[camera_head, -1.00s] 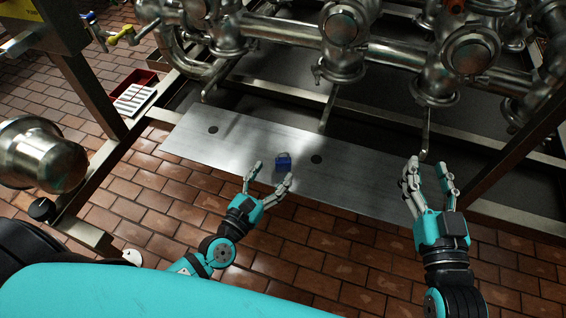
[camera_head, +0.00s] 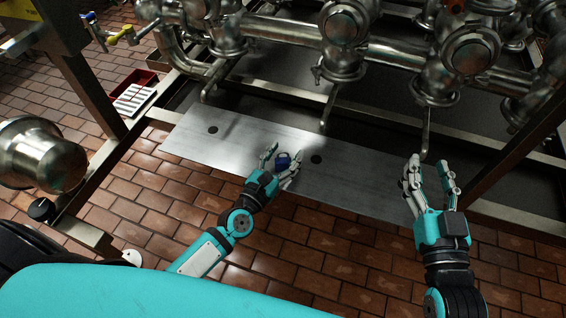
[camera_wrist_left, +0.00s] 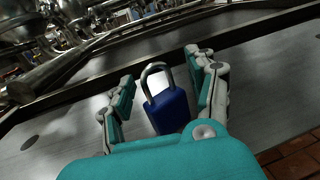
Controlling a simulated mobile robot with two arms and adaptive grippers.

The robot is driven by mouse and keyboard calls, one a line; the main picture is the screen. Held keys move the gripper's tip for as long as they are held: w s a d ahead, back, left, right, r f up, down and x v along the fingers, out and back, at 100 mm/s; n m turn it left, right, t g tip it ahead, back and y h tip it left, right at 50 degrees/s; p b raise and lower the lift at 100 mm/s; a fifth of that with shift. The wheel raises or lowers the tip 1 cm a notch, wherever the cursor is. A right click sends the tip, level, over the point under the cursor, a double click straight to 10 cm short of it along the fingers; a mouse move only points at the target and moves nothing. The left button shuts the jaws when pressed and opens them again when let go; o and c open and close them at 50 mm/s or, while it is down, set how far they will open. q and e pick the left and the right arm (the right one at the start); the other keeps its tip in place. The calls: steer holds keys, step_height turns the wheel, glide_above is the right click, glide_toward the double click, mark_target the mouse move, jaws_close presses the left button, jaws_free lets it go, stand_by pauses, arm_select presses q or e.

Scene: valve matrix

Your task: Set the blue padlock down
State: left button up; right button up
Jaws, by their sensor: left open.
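The blue padlock (camera_head: 283,159) rests on the metal plate (camera_head: 360,183) in the head view, a little left of a dark hole in the plate. In the left wrist view the padlock (camera_wrist_left: 168,108) stands with its grey shackle up. My left gripper (camera_head: 283,155) is open, with its fingers on either side of the padlock. In the left wrist view the left gripper (camera_wrist_left: 160,85) shows gaps between its fingers and the padlock; the padlock's lower part is hidden behind the palm. My right gripper (camera_head: 428,170) is open and empty over the plate's right end.
Steel pipes and valves (camera_head: 345,45) stand behind the plate, with valve handles hanging toward it. A red bin (camera_head: 138,80) and a white slotted tray (camera_head: 133,99) are at the left. The plate left of the padlock is clear. Brick floor (camera_head: 310,260) lies in front.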

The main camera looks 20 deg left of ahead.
arm_select(q)
jaws_close()
steer(key=shift+r, duration=0.2)
stand_by(0.5)
